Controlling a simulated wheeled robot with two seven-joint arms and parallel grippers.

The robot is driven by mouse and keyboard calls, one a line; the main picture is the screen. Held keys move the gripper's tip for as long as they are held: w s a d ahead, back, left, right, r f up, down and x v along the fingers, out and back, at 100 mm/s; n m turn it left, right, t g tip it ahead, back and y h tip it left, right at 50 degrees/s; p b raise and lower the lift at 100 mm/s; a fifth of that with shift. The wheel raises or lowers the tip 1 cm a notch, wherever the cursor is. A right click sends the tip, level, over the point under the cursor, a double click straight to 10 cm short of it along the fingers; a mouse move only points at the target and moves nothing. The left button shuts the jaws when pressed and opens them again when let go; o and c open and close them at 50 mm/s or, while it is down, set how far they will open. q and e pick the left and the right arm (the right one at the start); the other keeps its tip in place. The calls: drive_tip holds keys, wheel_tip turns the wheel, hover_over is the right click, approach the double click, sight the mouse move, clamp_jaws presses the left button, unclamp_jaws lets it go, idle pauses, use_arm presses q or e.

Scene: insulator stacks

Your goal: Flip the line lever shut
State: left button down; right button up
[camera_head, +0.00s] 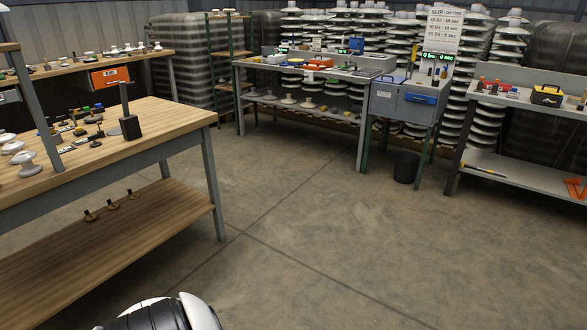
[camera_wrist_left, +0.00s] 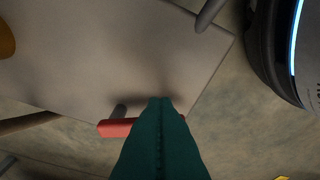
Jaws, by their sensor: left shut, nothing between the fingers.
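In the left wrist view my left gripper (camera_wrist_left: 161,104) is shut and empty, its two dark green fingers pressed together. A red bar-shaped handle (camera_wrist_left: 118,128) on a short grey post lies just left of the fingers; its right end is partly hidden behind them. It may be the line lever, but I cannot tell for sure. I cannot tell whether the fingers touch it. No lever can be made out in the head view, and neither gripper shows there.
A grey panel (camera_wrist_left: 110,50) fills much of the wrist view. In the head view a wooden bench (camera_head: 110,130) stands left, a grey pump cabinet (camera_head: 390,104) with displays at the back, and a grey bench (camera_head: 520,172) right. The middle floor is clear; a black bin (camera_head: 406,167) stands by the cabinet.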

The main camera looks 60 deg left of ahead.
use_arm(q)
drive_tip(key=shift+s+a+m, duration=0.2)
drive_tip(key=shift+s+m, duration=0.25)
drive_tip(key=shift+m, duration=0.35)
drive_tip(key=shift+s+a+m+t+y+p, duration=0.15)
drive_tip(key=shift+s+m+t+p, duration=0.15)
drive_tip(key=shift+m, duration=0.4)
drive_tip(key=shift+s+a+m+t+y+p, duration=0.15)
drive_tip(key=shift+s+m+t+p, duration=0.1)
drive_tip(key=shift+m, duration=0.45)
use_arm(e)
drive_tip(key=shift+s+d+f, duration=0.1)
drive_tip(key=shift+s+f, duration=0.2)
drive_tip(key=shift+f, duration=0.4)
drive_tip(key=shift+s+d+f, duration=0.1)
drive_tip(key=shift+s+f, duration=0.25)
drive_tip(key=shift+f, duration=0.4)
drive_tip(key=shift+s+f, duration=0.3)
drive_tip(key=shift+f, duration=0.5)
